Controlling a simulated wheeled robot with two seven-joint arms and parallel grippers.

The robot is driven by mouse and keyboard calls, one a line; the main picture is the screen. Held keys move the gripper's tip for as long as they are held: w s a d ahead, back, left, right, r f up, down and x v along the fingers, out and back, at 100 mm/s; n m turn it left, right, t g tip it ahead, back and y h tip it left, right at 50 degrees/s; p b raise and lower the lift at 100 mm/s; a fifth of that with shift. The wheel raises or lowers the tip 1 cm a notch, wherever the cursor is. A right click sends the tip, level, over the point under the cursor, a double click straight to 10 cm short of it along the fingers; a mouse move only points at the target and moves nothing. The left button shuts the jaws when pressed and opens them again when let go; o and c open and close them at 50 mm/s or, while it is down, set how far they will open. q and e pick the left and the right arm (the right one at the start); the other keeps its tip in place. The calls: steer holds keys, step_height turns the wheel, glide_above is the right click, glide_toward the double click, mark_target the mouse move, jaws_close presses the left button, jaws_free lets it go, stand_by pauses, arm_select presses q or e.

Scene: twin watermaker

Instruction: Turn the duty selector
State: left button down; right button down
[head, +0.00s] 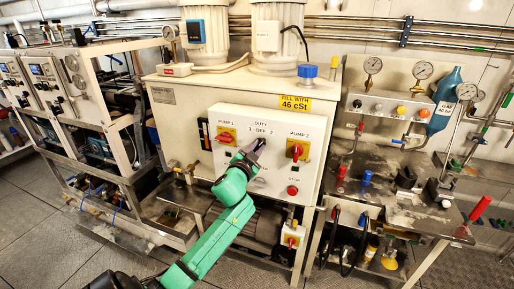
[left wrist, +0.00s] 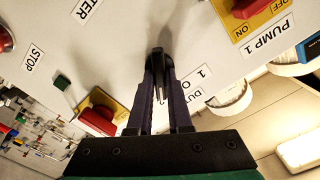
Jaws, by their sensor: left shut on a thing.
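The duty selector is a small black knob under the DUTY "1 OFF 2" label on the white control panel (head: 231,172). In the left wrist view the knob (left wrist: 159,62) stands between my fingertips, its far part in shadow. My left gripper (head: 259,146) reaches up to the panel between the two pump switches and is shut on the knob. It also fills the middle of the left wrist view (left wrist: 160,78). In the head view the fingers mostly hide the knob, and its exact pointing direction cannot be told. My right gripper is not in view.
The red-on-yellow PUMP 1 switch (head: 226,135) is left of my gripper, the PUMP 2 switch (head: 297,150) right. A red stop button (head: 293,190) sits lower right. A workbench with gauges (head: 373,65) stands right, a pipework frame (head: 110,110) left. Open floor (head: 50,240) lies front left.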

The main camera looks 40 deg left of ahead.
arm_select(q)
steer(key=shift+m, duration=1)
steer(key=c, duration=0.8)
jaws_free()
steer(key=shift+c, duration=0.2)
steer(key=shift+f, duration=0.1)
steer(key=b+v, duration=0.3)
steer(key=v, duration=1.1)
steer(key=shift+s, duration=0.2)
steer(key=shift+d, duration=0.1)
